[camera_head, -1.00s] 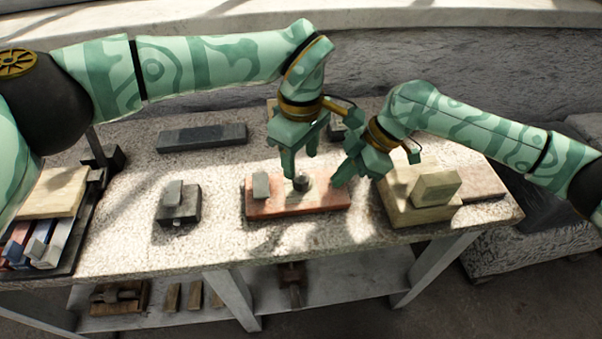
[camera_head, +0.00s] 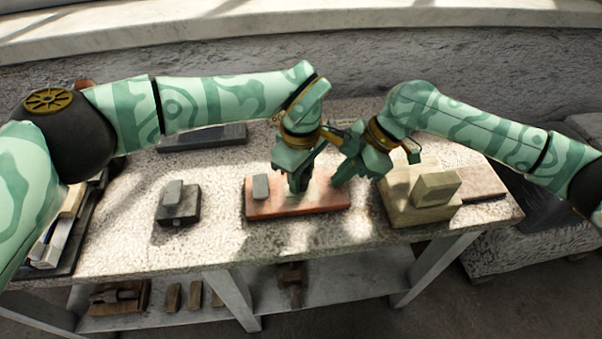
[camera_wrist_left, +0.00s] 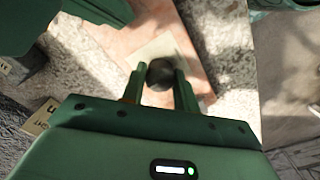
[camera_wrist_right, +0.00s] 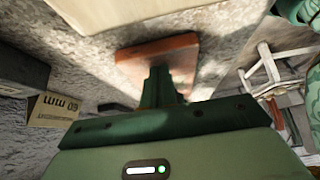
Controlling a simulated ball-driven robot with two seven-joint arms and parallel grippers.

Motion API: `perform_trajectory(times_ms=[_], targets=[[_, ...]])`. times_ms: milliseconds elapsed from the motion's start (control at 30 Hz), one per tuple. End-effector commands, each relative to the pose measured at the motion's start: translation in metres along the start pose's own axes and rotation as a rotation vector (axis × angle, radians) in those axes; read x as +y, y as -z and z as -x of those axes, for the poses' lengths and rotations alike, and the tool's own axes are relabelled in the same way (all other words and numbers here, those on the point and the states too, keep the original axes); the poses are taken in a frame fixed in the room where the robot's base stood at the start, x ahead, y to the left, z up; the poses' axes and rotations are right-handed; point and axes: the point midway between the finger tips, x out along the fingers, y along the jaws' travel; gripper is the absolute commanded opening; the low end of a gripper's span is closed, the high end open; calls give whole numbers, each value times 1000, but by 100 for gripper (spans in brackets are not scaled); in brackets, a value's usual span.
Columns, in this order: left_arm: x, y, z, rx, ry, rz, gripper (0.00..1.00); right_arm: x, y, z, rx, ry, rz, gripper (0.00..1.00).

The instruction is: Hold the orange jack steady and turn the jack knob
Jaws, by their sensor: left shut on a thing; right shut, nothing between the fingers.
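The orange jack (camera_head: 330,200) is a low, flat block lying on the speckled tabletop. It also shows in the left wrist view (camera_wrist_left: 118,40) and the right wrist view (camera_wrist_right: 158,54). The dark round jack knob (camera_wrist_left: 160,75) stands over a pale plate on the jack. My left gripper (camera_head: 297,190) points down at the jack and is shut on the knob; its fingers hide the knob in the head view. My right gripper (camera_head: 338,183) is shut and empty at the jack's right end. I cannot tell whether its fingertips touch the jack.
A small grey block (camera_head: 261,187) sits at the jack's left end. A dark block (camera_head: 178,204) stands further left and a pale stepped block (camera_head: 428,195) to the right. A long dark slab (camera_head: 203,138) lies behind. The two wrists are close together.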

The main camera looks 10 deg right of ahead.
Motion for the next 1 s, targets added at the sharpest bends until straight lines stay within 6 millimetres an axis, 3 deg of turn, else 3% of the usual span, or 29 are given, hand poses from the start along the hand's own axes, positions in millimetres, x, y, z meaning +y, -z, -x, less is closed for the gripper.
perform_trajectory(times_ms=[367,1000], targets=[[0,0,-1,-1,1,124,7,-3,-6,-5,-13,10,-4,0],[0,0,-1,-1,3,707,7,-2,-7,-5,-15,9,-5,0]])
